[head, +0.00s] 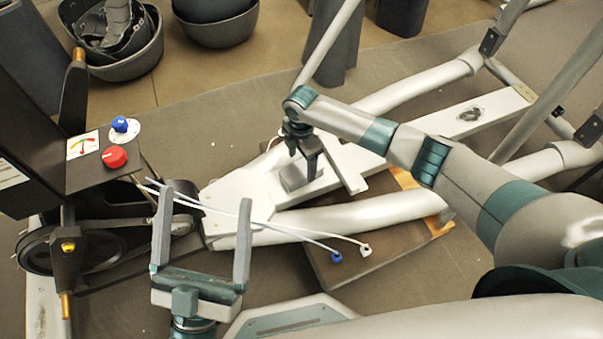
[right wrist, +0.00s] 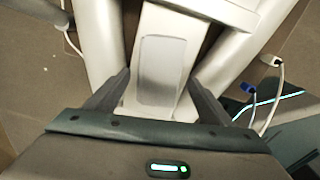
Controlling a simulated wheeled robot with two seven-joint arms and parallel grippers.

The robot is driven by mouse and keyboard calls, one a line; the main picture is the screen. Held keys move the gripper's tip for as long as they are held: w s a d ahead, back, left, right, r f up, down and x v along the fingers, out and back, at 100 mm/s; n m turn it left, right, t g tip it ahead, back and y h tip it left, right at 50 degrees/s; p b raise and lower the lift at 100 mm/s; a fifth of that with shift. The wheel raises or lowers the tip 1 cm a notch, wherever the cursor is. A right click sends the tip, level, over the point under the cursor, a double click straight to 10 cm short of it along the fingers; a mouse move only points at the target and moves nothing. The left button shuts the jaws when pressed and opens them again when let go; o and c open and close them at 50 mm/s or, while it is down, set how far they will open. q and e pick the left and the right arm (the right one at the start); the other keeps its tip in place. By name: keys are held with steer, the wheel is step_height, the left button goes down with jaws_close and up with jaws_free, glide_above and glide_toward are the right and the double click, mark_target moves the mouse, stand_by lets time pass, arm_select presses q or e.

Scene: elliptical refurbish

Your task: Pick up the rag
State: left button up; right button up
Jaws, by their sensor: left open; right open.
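A grey, flat, rounded block-like piece, which looks like the folded rag (head: 291,178), lies on the white frame of the machine. It also shows in the right wrist view as a pale grey rounded rectangle (right wrist: 161,68). My right gripper (head: 303,165) is open, pointing down at the grey piece, and hides part of it. In the right wrist view the two fingers of that gripper (right wrist: 159,77) stand on either side of it, apart from it. My left gripper (head: 206,195) is open and empty, in the lower left of the head view.
The white machine frame (head: 370,160) has thick tubes and slanted poles. White cables with a blue plug (head: 336,258) and a white plug (head: 365,249) cross near my left gripper. A console with a red knob (head: 115,157) stands left. Bins (head: 125,45) stand at the back.

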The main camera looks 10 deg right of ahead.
mark_target(302, 169)
step_height(302, 169, down, 4)
steer(key=shift+r+b, duration=0.15)
steer(key=shift+b, duration=0.45)
steer(key=shift+f, duration=0.25)
arm_select(q)
steer(key=r, duration=0.1)
steer(key=a+r+t, duration=0.2)
steer(key=shift+w+r, duration=0.3)
steer(key=shift+r, duration=0.05)
arm_select(e)
steer(key=c, duration=1.1)
